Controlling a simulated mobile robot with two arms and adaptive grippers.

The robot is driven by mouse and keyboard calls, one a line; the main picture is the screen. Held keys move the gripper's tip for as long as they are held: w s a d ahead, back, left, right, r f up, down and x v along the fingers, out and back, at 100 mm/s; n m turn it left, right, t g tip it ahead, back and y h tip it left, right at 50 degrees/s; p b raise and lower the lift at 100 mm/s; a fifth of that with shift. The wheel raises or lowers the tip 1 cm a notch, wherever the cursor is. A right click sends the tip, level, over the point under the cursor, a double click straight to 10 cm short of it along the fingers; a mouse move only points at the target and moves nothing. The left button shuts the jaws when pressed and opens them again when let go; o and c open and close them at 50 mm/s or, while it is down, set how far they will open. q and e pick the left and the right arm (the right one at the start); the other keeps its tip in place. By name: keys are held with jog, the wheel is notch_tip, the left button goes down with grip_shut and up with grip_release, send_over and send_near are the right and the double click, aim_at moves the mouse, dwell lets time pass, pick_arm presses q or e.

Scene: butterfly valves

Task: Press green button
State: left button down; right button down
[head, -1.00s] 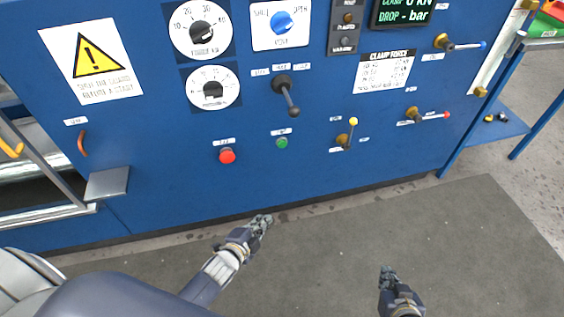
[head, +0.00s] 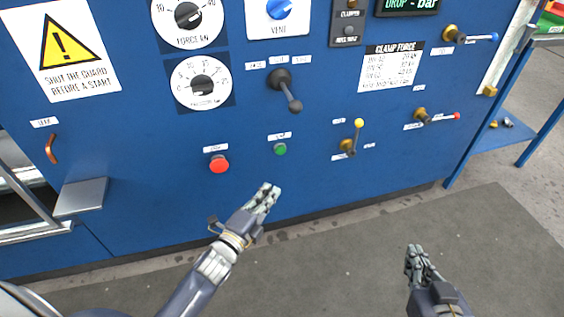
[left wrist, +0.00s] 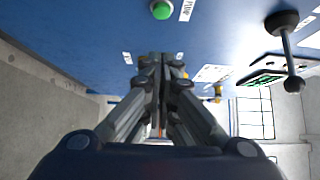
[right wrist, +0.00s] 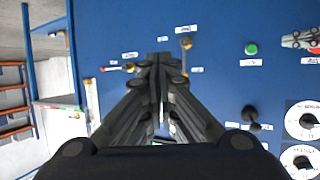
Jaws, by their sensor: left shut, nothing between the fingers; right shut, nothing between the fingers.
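The green button (head: 280,149) is small and round on the blue panel, under a white label, in the middle of the head view. It also shows at the top of the left wrist view (left wrist: 161,9) and at the right of the right wrist view (right wrist: 251,48). My left gripper (head: 268,192) is shut and empty, below the button in the head view and apart from it. In the left wrist view its fingers (left wrist: 161,62) are together. My right gripper (head: 416,250) is shut and empty, low on the right, over the floor in the picture.
A red button (head: 219,163) sits left of the green one. A black lever (head: 290,95) juts out above it. A yellow-tipped valve handle (head: 353,137) and a red-tipped one (head: 437,118) are to the right. A grey ledge (head: 81,197) sticks out at left.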

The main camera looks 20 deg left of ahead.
aim_at(281, 150)
pick_arm(q)
jog(key=shift+w, duration=0.15)
pick_arm(e)
jog(key=shift+r, duration=0.1)
